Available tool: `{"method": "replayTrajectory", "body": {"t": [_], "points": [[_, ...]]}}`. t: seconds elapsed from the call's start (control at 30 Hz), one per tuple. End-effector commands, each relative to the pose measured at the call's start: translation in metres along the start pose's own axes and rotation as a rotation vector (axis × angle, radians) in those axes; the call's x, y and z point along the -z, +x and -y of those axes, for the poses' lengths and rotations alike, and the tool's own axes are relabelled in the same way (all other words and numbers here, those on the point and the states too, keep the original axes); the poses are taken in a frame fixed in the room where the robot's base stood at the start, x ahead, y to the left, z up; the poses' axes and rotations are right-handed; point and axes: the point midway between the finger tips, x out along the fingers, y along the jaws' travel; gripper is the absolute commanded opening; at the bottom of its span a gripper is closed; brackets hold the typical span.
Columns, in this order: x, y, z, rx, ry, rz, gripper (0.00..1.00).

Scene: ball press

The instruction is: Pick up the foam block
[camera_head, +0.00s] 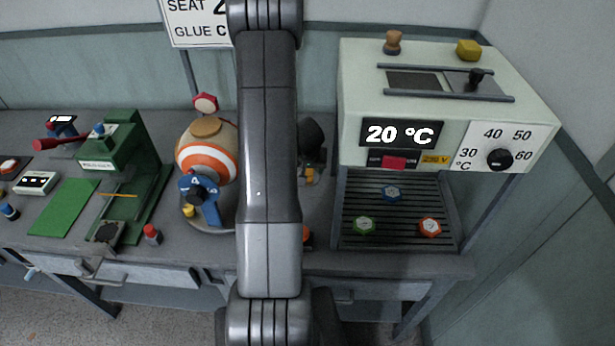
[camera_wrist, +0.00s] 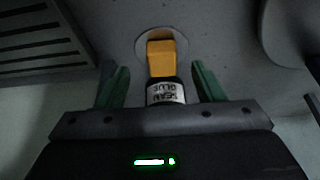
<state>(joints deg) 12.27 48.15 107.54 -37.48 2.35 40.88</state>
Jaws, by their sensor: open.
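A yellow block (camera_head: 468,50), which may be the foam block, lies on top of the pale oven (camera_head: 365,75) at the upper right. My gripper (camera_wrist: 161,86) is open, its two green fingers apart in the wrist view. Between and beyond the fingers is a dark bottle with a white label (camera_wrist: 165,93) reading SEAM GLUE, upside down, and an orange-yellow block-like part (camera_wrist: 161,58) at its end. Gaps show on both sides of it. In the head view, my arm hides most of this spot.
The oven reads 20 °C; several coloured knobs lie on the slatted rack (camera_head: 350,225) below it. A brown peg (camera_head: 393,42) stands on the oven. Left are an orange-and-white ball (camera_head: 215,160) on a stand and a green press (camera_head: 130,145).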

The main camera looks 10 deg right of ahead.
Motion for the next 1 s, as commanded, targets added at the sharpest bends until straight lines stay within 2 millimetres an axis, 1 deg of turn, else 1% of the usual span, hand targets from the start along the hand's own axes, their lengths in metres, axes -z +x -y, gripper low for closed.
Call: {"method": "replayTrajectory", "body": {"t": [0.17,0.33,0.43,0.5,0.7,0.73,0.8,0.87,0.9,0.97,1.0], "points": [[-0.004,0.016,0.001,0.0,0.001,0.0,0.62],[-0.009,0.035,0.002,0.0,0.0,0.0,0.62],[-0.008,0.048,0.002,0.0,0.001,0.0,0.62],[-0.007,0.051,0.002,0.0,0.0,0.0,0.62],[-0.006,0.05,0.002,0.0,0.0,0.0,0.62],[-0.006,0.05,0.002,0.0,0.0,0.0,0.6],[-0.006,0.05,0.002,0.0,0.0,0.0,0.46],[-0.006,0.05,0.002,0.0,0.0,0.0,0.34],[-0.006,0.05,0.002,0.0,0.0,0.0,0.26],[-0.006,0.05,0.002,0.0,0.0,0.0,0.15],[-0.006,0.05,0.002,0.0,0.0,0.0,0.14]]}}
